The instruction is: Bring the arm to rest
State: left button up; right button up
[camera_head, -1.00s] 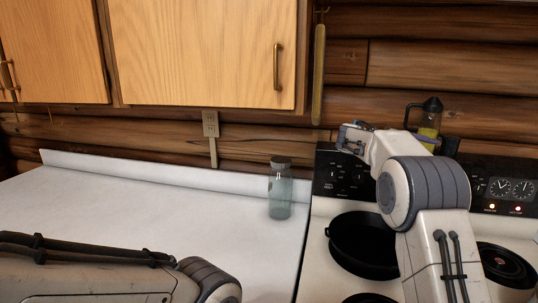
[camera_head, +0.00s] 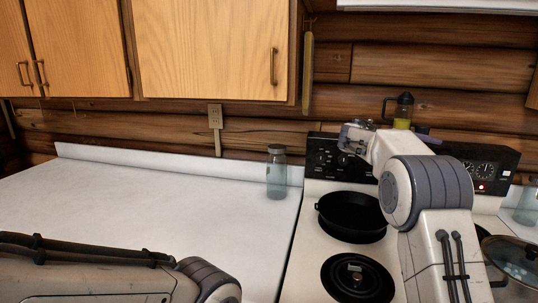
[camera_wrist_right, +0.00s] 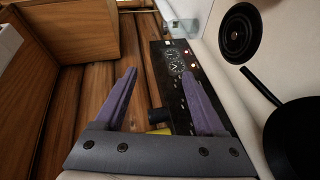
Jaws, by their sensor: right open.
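My right arm (camera_head: 430,195) rises in front of the stove in the head view. My left arm (camera_head: 90,270) lies across the lower left corner of the head view. Its gripper is out of view.
A black pan (camera_head: 350,217) sits on the stove (camera_head: 312,240). A lidded pot (camera_head: 515,262) stands at right. A glass jar (camera_head: 276,176) stands on the white counter (camera_head: 150,215), otherwise clear.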

jog(key=s+a+f+n+y+b, duration=0.2)
jog(key=s+a+f+y, duration=0.15)
jog(key=a+f, duration=0.35)
jog(key=s+a+f+n+t+y+b, duration=0.1)
jog(key=s+a+f+y+b, duration=0.25)
jog(key=a, duration=0.55)
jog(key=s+a+f+n+y, duration=0.2)
jog(key=s+a+f, duration=0.4)
jog(key=a+f, duration=0.15)
jog(key=s+a+f+n+g+y+b, duration=0.1)
jog(key=s+a+f+y+b, duration=0.25)
jog(key=s, duration=0.65)
jog(key=s+a+f+g+y, duration=0.1)
jog(key=s+a+f+y, duration=0.1)
jog(key=s+a+f, duration=0.6)
jog(key=s+a+f+n+g+y+b, duration=0.1)
jog(key=s+a+f+y, duration=0.15)
jog(key=s, duration=0.95)
notch_tip(320, 180, up, 12)
jog(key=p, duration=1.2)
jog(key=shift+w+d+h, duration=0.3)
jog(key=shift+d, duration=0.1)
jog(key=shift+r, duration=0.1)
